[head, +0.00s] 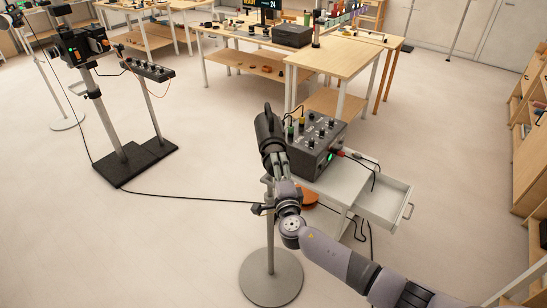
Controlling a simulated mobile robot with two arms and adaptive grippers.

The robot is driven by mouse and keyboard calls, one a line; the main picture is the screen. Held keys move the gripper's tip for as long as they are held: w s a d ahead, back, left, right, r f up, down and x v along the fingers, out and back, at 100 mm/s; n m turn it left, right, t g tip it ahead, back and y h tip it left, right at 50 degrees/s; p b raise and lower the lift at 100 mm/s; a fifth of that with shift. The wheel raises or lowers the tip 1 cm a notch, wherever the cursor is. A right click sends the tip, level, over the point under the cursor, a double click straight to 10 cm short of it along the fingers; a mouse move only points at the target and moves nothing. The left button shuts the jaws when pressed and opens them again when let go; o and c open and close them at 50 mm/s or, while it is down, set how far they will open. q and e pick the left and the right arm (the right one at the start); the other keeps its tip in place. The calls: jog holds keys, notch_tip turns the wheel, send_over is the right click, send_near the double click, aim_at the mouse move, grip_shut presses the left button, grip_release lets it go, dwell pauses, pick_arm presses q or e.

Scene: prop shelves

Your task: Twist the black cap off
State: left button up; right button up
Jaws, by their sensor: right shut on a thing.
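A black cylindrical device (266,127) with a loop handle on top sits on a grey stand with a round base (271,278). Its near lower end, the black cap (271,147), faces my right arm. My right gripper (279,160) reaches in from the lower right and its fingers are closed around this end. The fingers and wrist hide part of the cap, so whether it has turned or come loose cannot be told. My left gripper is not in view.
A grey control box (316,147) with knobs stands right behind on a white cabinet with an open drawer (383,205). Cables hang to the floor. A camera stand (122,165) is at left, work tables behind, and shelves (530,140) at right. The left floor is mostly clear.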

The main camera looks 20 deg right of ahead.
jog(key=shift+s+a, duration=0.2)
jog(key=shift+s, duration=1.8)
jog(key=s+m+b, duration=0.1)
jog(key=m+b, duration=0.1)
jog(key=m, duration=0.4)
jog(key=s+m+b, duration=0.1)
jog(key=m, duration=0.5)
jog(key=s+m+b, duration=0.2)
jog(key=m, duration=0.4)
jog(key=shift+a+b, duration=0.25)
jog(key=shift+b, duration=0.1)
